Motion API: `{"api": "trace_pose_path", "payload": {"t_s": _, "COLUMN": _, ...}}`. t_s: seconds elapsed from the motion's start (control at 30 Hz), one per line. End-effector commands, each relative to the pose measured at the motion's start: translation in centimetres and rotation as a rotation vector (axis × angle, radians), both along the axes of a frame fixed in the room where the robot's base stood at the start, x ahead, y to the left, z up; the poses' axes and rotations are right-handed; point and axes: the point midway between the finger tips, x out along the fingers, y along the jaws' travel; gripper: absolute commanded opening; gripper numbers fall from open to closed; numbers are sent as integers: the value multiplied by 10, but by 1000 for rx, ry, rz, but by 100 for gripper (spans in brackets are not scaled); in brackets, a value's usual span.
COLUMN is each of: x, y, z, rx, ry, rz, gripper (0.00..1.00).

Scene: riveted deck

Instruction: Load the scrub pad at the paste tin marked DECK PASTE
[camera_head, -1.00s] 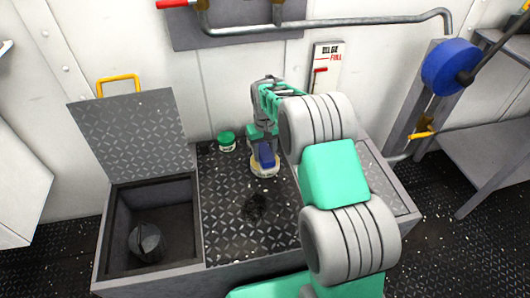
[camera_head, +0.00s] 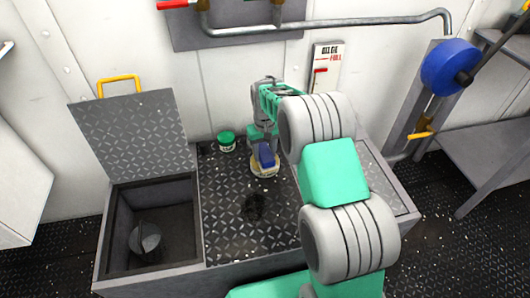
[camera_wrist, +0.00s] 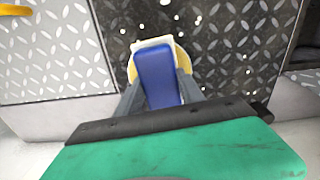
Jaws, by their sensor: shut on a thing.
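The scrub pad (camera_head: 265,155) has a blue block-shaped back and a pale underside. It is held in my gripper (camera_head: 262,142), low over the dark riveted top of the chest. In the wrist view the pad's blue back (camera_wrist: 158,78) lies between my two grey fingers (camera_wrist: 160,88). A round cream-yellow rim (camera_head: 264,173) shows directly under the pad, mostly hidden by it; whether the pad touches it I cannot tell. A small tin with a green lid (camera_head: 227,141) stands to the left, near the wall. No marking is readable on either.
A dark smudge (camera_head: 254,207) lies on the chest top (camera_head: 225,225) in front of the pad. At left, a compartment (camera_head: 180,245) stands open under a raised lid (camera_head: 135,135), with a grey rounded object (camera_head: 146,238) inside. A pipe (camera_head: 340,27) runs along the wall.

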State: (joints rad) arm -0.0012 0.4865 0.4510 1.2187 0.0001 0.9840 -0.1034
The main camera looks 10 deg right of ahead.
Motion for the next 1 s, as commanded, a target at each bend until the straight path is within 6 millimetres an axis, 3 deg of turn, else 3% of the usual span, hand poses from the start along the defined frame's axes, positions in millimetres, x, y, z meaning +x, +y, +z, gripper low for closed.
{"api": "trace_pose_path", "payload": {"t_s": 0.2, "x": -1, "y": 0, "z": 2, "rx": 0, "ry": 3, "rz": 0, "gripper": 12}}
{"api": "trace_pose_path", "payload": {"t_s": 0.9, "x": -1, "y": 0, "z": 68, "rx": 0, "ry": 1, "rz": 0, "gripper": 12}}
{"api": "trace_pose_path", "payload": {"t_s": 1.0, "x": -1, "y": 0, "z": 71, "rx": 0, "ry": 2, "rz": 0, "gripper": 12}}
